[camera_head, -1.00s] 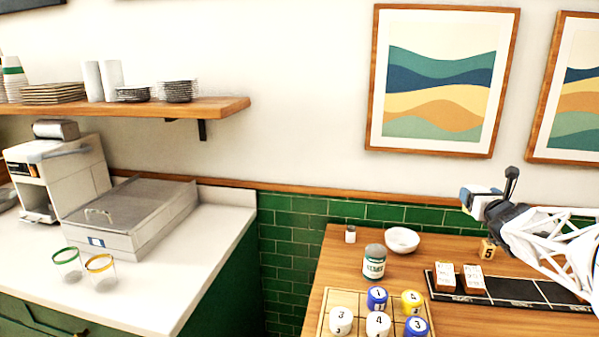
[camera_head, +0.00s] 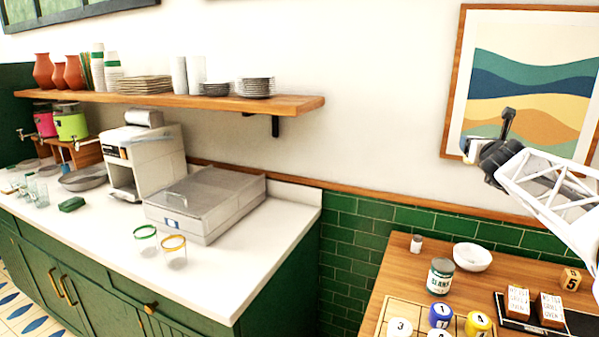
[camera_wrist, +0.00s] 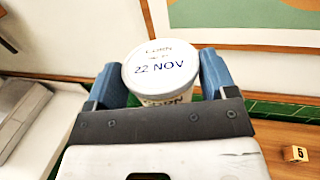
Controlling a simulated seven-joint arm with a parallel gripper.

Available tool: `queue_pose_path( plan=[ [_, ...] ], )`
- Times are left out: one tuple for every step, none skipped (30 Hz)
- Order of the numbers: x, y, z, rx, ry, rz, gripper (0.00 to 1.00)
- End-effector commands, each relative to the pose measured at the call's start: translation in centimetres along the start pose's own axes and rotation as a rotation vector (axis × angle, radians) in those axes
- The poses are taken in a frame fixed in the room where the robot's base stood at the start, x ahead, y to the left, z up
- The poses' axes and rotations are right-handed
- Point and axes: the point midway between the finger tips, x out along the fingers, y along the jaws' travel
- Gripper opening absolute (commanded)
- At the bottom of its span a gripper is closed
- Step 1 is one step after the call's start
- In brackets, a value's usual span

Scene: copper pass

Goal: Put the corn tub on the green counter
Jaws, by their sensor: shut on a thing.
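The corn tub (camera_wrist: 160,68) is a white round tub; its lid reads "CORN" and "22 NOV" in the wrist view. My gripper (camera_wrist: 160,75) is shut on it, with a blue finger on each side. In the head view my gripper (camera_head: 472,150) is raised at the right, in front of the framed picture; the tub is hard to make out there. The green counter (camera_head: 225,275) has green cabinet fronts and a white top, and stands at the left, well away from my gripper.
On the counter are a lidded bin (camera_head: 205,205), two rimmed glasses (camera_head: 174,250), a white machine (camera_head: 140,160) and dishes. Its front right top is clear. A loaded shelf (camera_head: 290,103) hangs above. The wooden table (camera_head: 400,275) holds a can (camera_head: 440,277), a bowl (camera_head: 472,257) and game pieces.

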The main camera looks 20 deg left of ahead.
Motion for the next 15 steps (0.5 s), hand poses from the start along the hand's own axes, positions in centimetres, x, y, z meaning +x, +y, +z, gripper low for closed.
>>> queue_pose_path(
  plan=[
    [0.6,1.8,-0.5,-0.001,0.003,0.03,0.5],
    [0.8,2.8,-0.7,-0.003,0.003,0.048,0.5],
    [1.1,4.1,-1.1,-0.004,0.004,0.073,0.5],
    [1.4,5.2,-1.5,-0.006,0.005,0.093,0.5],
    [1.6,6.2,-1.8,-0.007,0.004,0.113,0.5],
    [1.8,7.5,-2.3,-0.009,0.005,0.14,0.5],
    [2.0,8.6,-2.7,-0.01,0.005,0.161,0.5],
    [2.1,9.6,-3.1,-0.011,0.006,0.18,0.5],
    [2.2,10.9,-3.6,-0.012,0.005,0.207,0.5],
    [2.3,11.9,-4.1,-0.013,0.007,0.227,0.5],
    [2.4,12.8,-4.5,-0.014,0.006,0.247,0.5],
    [2.4,14.1,-5.0,-0.016,0.006,0.273,0.5],
    [2.4,15.1,-5.6,-0.017,0.007,0.294,0.5],
    [2.4,16.0,-5.9,-0.019,0.007,0.314,0.5],
    [2.4,17.2,-6.5,-0.02,0.007,0.34,0.5]
  ],
)
